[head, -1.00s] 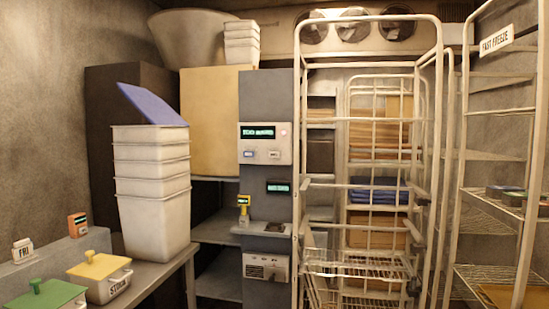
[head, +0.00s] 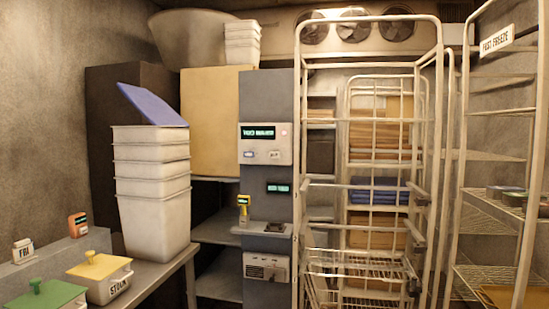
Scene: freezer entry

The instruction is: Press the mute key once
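A pale control panel (head: 265,144) is mounted on the grey column (head: 266,92) in the middle of the head view. It has a lit green display (head: 258,132), a small reddish light (head: 284,132) at its right, and two small keys below the display. The left key (head: 249,154) is bluish and the right key (head: 274,155) is whitish. Their labels are too small to read, so I cannot tell which is the mute key. Neither of my grippers shows in the head view.
A wire cage trolley (head: 298,120) stands just right of the column. Stacked white tubs (head: 155,220) and lidded boxes (head: 100,275) sit on the bench at left. A small shelf on the column holds a yellow device (head: 243,203). Wire shelving (head: 493,274) is at right.

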